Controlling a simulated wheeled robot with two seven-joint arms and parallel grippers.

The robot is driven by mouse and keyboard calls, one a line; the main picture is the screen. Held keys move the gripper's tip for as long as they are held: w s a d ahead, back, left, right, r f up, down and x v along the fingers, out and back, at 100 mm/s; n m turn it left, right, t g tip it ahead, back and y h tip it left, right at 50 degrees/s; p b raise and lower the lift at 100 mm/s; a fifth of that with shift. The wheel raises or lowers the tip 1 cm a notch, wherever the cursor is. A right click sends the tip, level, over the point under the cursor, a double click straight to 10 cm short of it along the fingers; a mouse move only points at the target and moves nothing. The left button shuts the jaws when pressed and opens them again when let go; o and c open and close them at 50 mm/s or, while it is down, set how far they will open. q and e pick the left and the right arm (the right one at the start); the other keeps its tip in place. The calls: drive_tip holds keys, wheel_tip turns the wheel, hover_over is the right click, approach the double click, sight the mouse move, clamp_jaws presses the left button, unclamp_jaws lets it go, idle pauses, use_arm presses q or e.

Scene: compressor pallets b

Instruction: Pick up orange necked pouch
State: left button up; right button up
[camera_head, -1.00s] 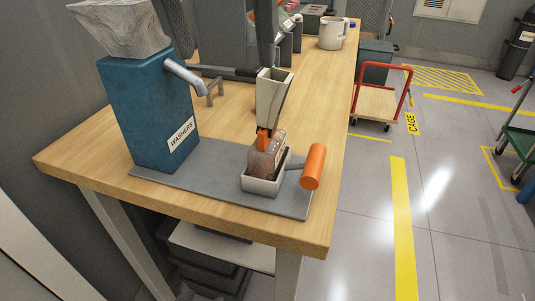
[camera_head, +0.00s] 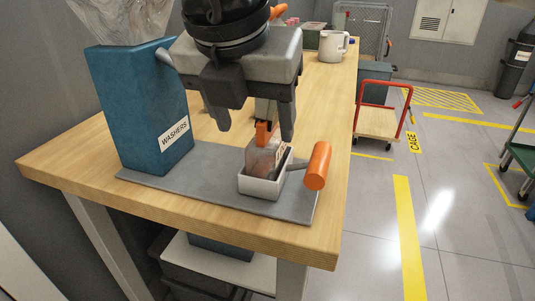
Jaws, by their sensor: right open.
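The orange necked pouch (camera_head: 262,158) is a clear bag with dark reddish contents and an orange neck on top. It stands in a small white tray (camera_head: 262,186) on the grey plate. My right gripper (camera_head: 254,131) is open above the pouch, with its fingers pointing down. In the picture one finger hangs left of the orange neck and the other hangs right of it. I cannot tell how far the fingertips are from the pouch in depth. My left gripper is not in view.
A blue washers dispenser (camera_head: 143,110) stands left of the gripper. An orange handle (camera_head: 318,165) sticks out right of the tray. A pale chute (camera_head: 265,108) is partly hidden behind the gripper. A white mug (camera_head: 332,46) stands at the back of the wooden table (camera_head: 318,110).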

sight(267, 147)
drive_tip(key=x, duration=0.5)
drive_tip(key=shift+w+d+f, duration=0.1)
drive_tip(key=shift+d, duration=0.2)
clamp_jaws()
